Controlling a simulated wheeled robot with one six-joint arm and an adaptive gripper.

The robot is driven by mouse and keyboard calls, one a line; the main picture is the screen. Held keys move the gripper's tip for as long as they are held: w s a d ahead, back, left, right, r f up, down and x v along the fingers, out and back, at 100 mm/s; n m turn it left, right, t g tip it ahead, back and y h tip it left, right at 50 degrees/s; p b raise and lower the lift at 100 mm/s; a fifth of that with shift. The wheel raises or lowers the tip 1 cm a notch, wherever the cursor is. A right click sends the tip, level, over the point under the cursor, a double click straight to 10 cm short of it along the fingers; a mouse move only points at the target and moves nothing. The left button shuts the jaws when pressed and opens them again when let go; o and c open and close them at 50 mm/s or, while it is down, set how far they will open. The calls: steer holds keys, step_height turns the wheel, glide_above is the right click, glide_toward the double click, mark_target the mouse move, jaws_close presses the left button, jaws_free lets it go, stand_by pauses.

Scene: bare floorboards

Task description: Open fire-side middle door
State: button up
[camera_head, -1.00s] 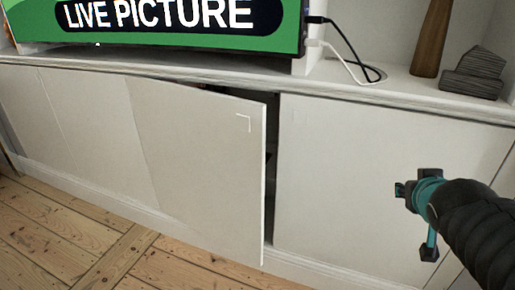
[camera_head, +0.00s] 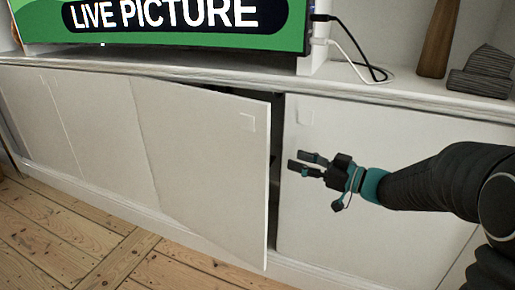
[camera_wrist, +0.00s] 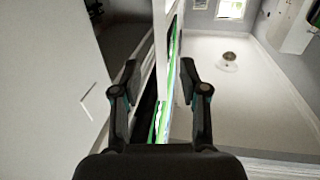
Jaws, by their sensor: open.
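The ajar white cabinet door (camera_head: 205,165) stands partly open below the screen, its free right edge swung out and a small square outline near its top corner. A dark gap shows behind that edge. My gripper (camera_head: 296,165) is open and empty, just right of the edge in the head view and in front of the neighbouring closed door (camera_head: 345,225). In the wrist view, my gripper (camera_wrist: 160,76) has its two fingers apart. A white panel with a square outline (camera_wrist: 55,110) lies left of them, beside a dark opening. I cannot tell whether the fingers touch anything.
A screen (camera_head: 165,22) stands on the white cabinet top (camera_head: 330,82), with black and white cables (camera_head: 365,68) at its right. A brown vase (camera_head: 440,40) and a grey ornament (camera_head: 482,72) stand further right. Bare floorboards (camera_head: 60,235) lie in front.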

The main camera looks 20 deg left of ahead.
mark_target(256, 147)
steer(key=x, duration=1.3)
steer(key=shift+w+a, duration=0.1)
steer(key=shift+a, duration=0.2)
jaws_close()
